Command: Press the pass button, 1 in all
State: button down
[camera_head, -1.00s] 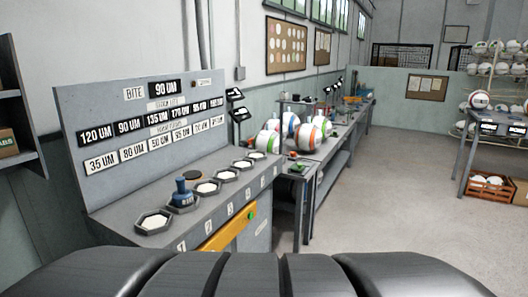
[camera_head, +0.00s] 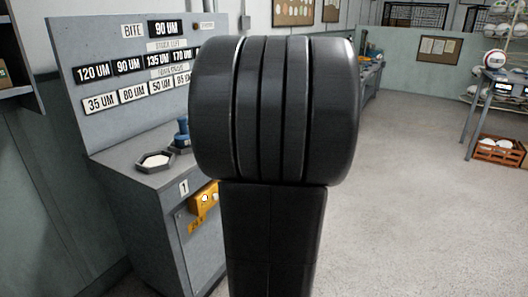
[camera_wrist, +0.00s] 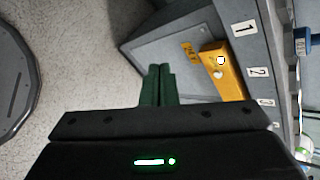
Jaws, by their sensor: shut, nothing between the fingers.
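A yellow panel (camera_head: 203,208) is on the front of the grey bench, below the number 1 plate, partly hidden by my arm in the head view. It also shows in the wrist view (camera_wrist: 227,85), with two small pale round parts on its face. I cannot tell which part is the pass button; no green button shows now. My gripper (camera_wrist: 160,68) shows in the wrist view as two dark green fingers shut together, empty. Its tips appear to the left of the yellow panel and apart from it. In the head view my arm hides the gripper.
The grey bench (camera_head: 125,170) carries a hexagonal tray (camera_head: 154,161) and a blue-handled tool (camera_head: 182,135). A sign board (camera_head: 70,55) rises behind it. Open floor (camera_head: 420,190) lies to the right, with a crate (camera_head: 500,152) beyond.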

jog(key=w+f+m+t+b, duration=0.1)
jog(key=w+f+m+b, duration=0.2)
jog(key=w, duration=0.5)
jog(key=w+d+f+m+t+y+b, duration=0.1)
jog(key=w+f+m+t+b, duration=0.1)
jog(key=w+f+b, duration=0.3)
jog(key=w+f+m+t+b, duration=0.2)
jog(key=w+f+m+b, duration=0.2)
jog(key=w, duration=0.7)
notch_tip(320, 180, down, 3)
jog(key=shift+w+d+r+m+y, duration=0.2)
jog(key=shift+w+m+y, duration=0.1)
jog(key=shift+y, duration=0.1)
jog(key=shift+d, duration=0.1)
